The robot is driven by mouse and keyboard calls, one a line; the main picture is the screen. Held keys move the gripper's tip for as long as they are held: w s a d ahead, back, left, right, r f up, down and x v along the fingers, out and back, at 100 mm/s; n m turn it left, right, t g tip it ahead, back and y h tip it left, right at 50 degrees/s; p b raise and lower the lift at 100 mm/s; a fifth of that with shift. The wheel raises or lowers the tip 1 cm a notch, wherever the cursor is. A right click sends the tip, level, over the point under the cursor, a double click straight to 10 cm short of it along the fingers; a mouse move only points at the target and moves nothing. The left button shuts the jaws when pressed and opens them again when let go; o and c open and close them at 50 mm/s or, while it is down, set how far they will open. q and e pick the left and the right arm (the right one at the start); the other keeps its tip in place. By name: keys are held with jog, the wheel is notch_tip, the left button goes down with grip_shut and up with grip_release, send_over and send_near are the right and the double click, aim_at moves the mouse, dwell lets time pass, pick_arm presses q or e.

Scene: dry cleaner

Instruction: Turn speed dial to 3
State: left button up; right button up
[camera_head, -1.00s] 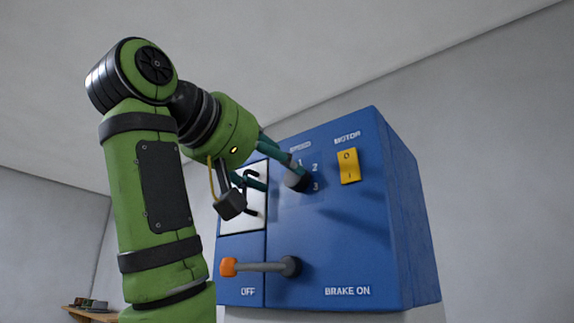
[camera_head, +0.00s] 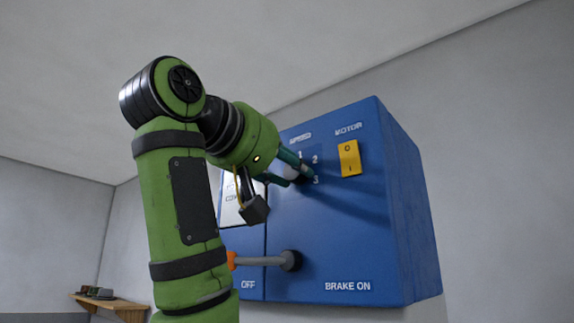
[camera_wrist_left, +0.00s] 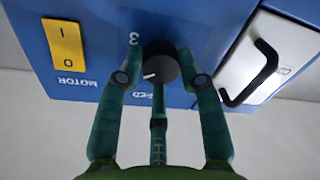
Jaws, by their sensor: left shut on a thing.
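The speed dial (camera_wrist_left: 160,64) is a round dark knob on the blue control box (camera_head: 350,235). Its white mark points to the lower left in the left wrist view, away from the printed 3, which shows upside down at the dial's upper left. My left gripper (camera_head: 297,169) is at the dial, its teal fingers shut around the knob. In the left wrist view the gripper (camera_wrist_left: 160,52) has fingers on both sides of the knob and one below. In the head view the fingers mostly hide the dial, while 1, 2 and 3 show beside it. My right gripper is not in view.
The yellow motor switch (camera_head: 349,158) sits right of the dial. Below is a grey brake lever (camera_head: 262,260), its orange end partly behind my arm. A white panel with a black handle (camera_wrist_left: 262,72) is beside the dial. A wooden shelf (camera_head: 112,303) stands far left.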

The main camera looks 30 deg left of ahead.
pick_arm(q)
jog(key=shift+m+b, duration=0.55)
jog(key=shift+m, duration=0.65)
jog(key=m+b, duration=0.1)
jog(key=m, duration=0.1)
jog(key=shift+m, duration=0.4)
jog(key=m, duration=0.3)
jog(key=shift+m+t+b, duration=0.3)
jog(key=shift+t, duration=0.1)
jog(key=shift+m+h, duration=0.3)
jog(key=shift+m, duration=1.4)
jog(key=o, duration=1.1)
jog(key=shift+o, duration=0.2)
jog(key=shift+w, duration=0.2)
